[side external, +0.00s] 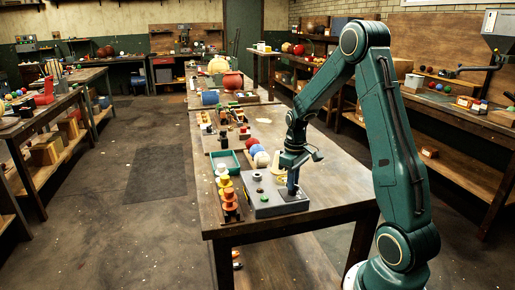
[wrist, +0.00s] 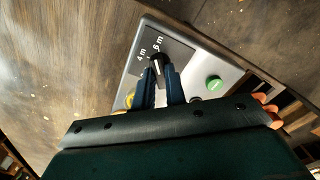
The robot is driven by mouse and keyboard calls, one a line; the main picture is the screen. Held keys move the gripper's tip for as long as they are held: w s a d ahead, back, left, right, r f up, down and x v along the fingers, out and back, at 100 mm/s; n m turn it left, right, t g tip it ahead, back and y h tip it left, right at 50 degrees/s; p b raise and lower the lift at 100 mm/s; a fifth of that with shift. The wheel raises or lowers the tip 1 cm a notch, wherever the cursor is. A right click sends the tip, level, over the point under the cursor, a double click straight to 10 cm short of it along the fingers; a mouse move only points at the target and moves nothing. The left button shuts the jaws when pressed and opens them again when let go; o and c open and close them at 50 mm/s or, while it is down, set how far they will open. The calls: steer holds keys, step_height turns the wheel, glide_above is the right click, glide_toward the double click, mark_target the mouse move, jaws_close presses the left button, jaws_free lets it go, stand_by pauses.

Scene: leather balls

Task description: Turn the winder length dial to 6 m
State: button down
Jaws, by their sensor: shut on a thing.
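The winder's grey control box (side external: 262,207) sits near the front end of the long table. In the wrist view its face (wrist: 196,62) carries a dark plate with the labels "4 m" and "6 m". The black length dial (wrist: 156,58) stands just below these labels. My gripper (wrist: 161,72) is shut on the dial, with one blue finger on each side. In the side view my gripper (side external: 292,188) reaches down to the right part of the box, and it hides the dial. I cannot tell exactly which mark the dial points to.
A green button (wrist: 214,82) is on the box, right of the dial in the wrist view. A rack of orange and yellow spools (side external: 229,200) stands left of the box. Several balls (side external: 258,156) and a green tray (side external: 224,162) lie behind it. Table right of the box is bare.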

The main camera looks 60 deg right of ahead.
steer(key=shift+m, duration=0.8)
steer(key=c, duration=1.4)
jaws_free()
steer(key=shift+c, duration=0.2)
steer(key=shift+r, duration=0.15)
step_height(320, 180, up, 14)
steer(key=shift+f, duration=0.2)
